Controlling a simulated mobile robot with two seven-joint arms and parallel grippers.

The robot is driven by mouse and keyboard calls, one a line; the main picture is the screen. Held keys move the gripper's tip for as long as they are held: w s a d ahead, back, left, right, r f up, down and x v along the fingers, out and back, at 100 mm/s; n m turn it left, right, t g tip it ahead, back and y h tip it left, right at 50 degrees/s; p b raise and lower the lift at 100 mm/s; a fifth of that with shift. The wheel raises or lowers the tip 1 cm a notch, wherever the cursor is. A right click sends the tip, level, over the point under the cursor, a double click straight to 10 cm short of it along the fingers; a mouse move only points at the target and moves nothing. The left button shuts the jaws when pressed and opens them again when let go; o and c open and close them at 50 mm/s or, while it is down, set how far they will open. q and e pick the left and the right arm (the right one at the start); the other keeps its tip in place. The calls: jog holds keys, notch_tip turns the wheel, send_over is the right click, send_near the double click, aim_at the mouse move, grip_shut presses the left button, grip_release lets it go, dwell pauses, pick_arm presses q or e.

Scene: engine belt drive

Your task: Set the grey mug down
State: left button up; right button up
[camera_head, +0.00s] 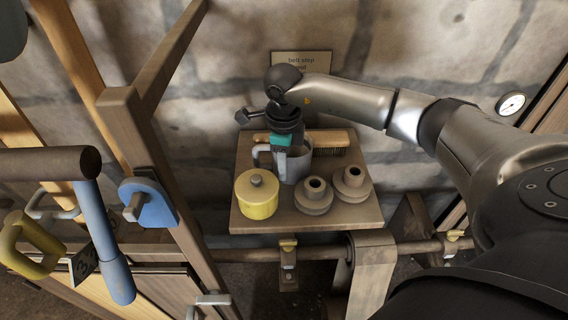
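The grey mug (299,164) is upright over the middle of a small wooden shelf (345,218), its handle toward the left. I cannot tell whether its base touches the shelf. My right gripper (282,160) reaches down from above at the mug's left side, by the handle. A teal part shows on the gripper above the finger. The fingers overlap in this view, so whether they are shut on the mug wall is hidden. My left gripper is out of view.
A yellow lidded pot (257,200) stands left of the mug. A wooden brush (328,139) lies behind. A wooden frame post (150,130) rises left of the shelf. The shelf's front right corner is bare.

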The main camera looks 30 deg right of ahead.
jog(key=shift+r, duration=0.55)
jog(key=shift+o, duration=0.2)
notch_tip(320, 180, up, 11)
jog(key=shift+a+f+p, duration=0.1)
jog(key=shift+f+p, duration=0.05)
jog(key=shift+p, duration=0.15)
jog(key=shift+o, duration=0.3)
jog(key=shift+r, duration=0.35)
jog(key=shift+s+d+f+p, duration=0.1)
jog(key=shift+f+p, duration=1.2)
jog(key=shift+f, duration=1.65)
jog(key=shift+d+f+p, duration=0.1)
jog(key=shift+f+p, duration=1.2)
jog(key=shift+f, duration=1.6)
